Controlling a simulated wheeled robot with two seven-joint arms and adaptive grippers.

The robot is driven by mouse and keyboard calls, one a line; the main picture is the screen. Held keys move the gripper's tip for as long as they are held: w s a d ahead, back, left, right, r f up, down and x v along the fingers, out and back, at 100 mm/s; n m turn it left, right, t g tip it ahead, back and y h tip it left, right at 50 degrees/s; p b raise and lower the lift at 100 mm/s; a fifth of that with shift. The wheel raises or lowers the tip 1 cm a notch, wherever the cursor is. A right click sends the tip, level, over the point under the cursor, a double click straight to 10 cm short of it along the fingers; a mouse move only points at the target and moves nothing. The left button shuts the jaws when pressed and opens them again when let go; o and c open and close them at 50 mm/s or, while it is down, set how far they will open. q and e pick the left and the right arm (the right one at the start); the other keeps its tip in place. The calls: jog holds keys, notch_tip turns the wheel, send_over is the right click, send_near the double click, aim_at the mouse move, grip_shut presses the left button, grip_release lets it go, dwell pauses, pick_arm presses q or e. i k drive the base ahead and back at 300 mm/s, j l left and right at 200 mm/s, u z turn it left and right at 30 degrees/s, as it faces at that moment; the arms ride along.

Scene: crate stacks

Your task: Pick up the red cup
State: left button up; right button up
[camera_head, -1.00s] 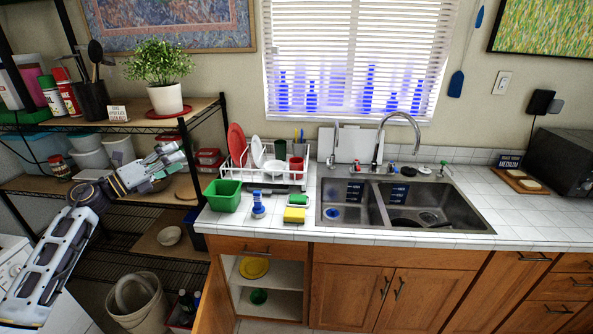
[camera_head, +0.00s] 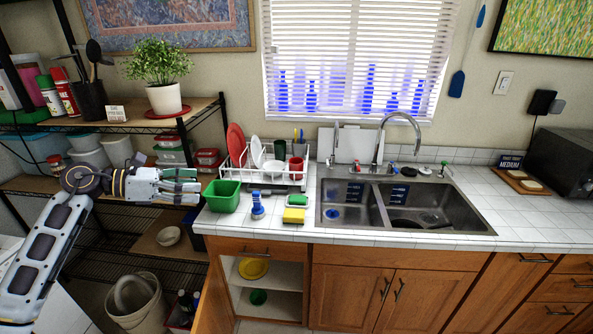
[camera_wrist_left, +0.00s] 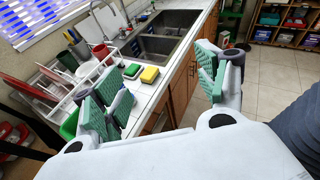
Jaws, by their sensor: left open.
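The red cup (camera_head: 296,164) stands at the right end of the white dish rack (camera_head: 262,180) on the tiled counter. In the left wrist view the red cup (camera_wrist_left: 101,52) shows small at the upper left, partly behind the rack wires. My left gripper (camera_head: 190,186) is at the counter's left end, just left of the green tub, well apart from the cup. Its green-padded fingers are spread and empty, as the left wrist view shows (camera_wrist_left: 160,88). My right gripper is not in view.
The green tub (camera_head: 223,196), a blue-handled brush (camera_head: 257,208) and a yellow sponge (camera_head: 294,215) stand in front of the rack. A double sink (camera_head: 400,205) is to the right. Wire shelves (camera_head: 150,125) with a potted plant (camera_head: 163,75) stand at left.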

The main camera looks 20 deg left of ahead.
aim_at(296, 167)
jog(key=i, duration=1.45)
